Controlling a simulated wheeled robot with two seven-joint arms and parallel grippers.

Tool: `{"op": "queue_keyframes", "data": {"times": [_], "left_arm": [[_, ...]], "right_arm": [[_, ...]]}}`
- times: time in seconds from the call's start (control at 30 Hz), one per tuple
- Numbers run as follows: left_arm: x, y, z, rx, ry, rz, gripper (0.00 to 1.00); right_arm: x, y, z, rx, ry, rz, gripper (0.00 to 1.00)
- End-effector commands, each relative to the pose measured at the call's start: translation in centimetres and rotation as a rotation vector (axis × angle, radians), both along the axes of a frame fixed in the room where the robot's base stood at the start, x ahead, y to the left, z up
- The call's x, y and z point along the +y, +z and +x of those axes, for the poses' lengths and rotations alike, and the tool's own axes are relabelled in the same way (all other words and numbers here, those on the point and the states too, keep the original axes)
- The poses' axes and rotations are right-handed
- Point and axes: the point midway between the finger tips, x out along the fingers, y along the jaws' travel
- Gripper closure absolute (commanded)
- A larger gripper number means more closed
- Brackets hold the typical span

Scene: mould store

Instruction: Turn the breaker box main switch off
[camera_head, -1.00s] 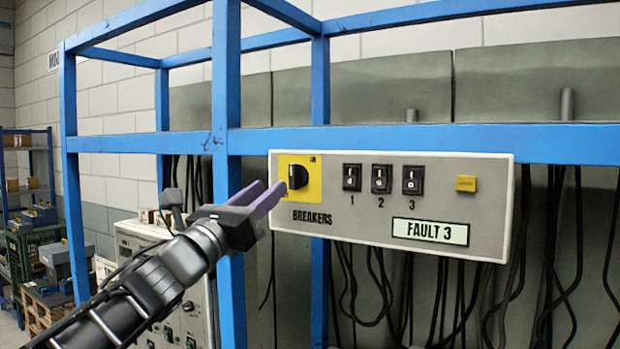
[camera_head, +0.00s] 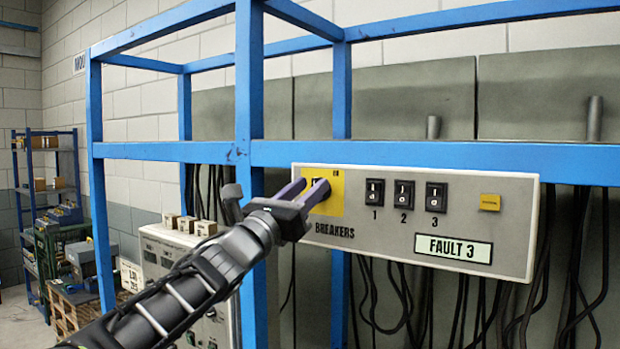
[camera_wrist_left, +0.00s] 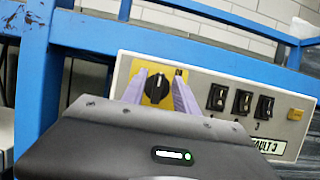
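The breaker box (camera_head: 375,245) is a light grey panel fixed on the blue frame. Its main switch is a black rotary knob on a yellow plate (camera_head: 336,190) at the panel's left end, above the word BREAKERS. In the head view my left gripper (camera_head: 309,190) is in front of the knob and hides most of it. In the left wrist view the knob (camera_wrist_left: 157,88) shows between the two purple fingers of my left gripper (camera_wrist_left: 162,92), which are apart. I cannot tell whether the fingers touch the knob. My right gripper is not in view.
Three black rocker switches, one of them switch 2 (camera_head: 404,194), a yellow button (camera_head: 490,202) and a FAULT 3 label (camera_head: 454,248) are on the same panel. A blue upright (camera_head: 249,120) stands close to my left arm. Black cables hang below the panel.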

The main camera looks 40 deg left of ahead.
Motion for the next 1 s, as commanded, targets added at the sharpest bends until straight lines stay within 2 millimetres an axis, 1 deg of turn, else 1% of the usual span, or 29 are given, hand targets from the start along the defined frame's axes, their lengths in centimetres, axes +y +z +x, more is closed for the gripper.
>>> {"op": "queue_keyframes", "data": {"times": [0.03, 0.1, 0.37, 0.47, 0.8, 1.0], "left_arm": [[0.00, 0.34, 0.49, 0.001, -0.001, -0.002, 0.65], [0.02, 0.41, 0.81, 0.000, 0.000, -0.001, 0.65], [0.03, 0.34, 0.92, 0.000, 0.000, 0.000, 0.65], [0.03, 0.33, 0.91, 0.000, 0.000, 0.000, 0.71], [0.04, 0.34, 0.90, 0.000, 0.001, -0.001, 0.99], [0.05, 0.34, 0.90, 0.000, 0.001, -0.001, 1.00]], "right_arm": [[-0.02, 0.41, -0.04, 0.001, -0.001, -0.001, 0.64], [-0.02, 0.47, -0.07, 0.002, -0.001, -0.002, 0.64], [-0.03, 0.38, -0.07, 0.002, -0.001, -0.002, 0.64], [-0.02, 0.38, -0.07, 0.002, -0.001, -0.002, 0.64], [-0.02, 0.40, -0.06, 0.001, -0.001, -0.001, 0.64], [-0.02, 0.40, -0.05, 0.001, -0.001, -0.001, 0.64]]}}
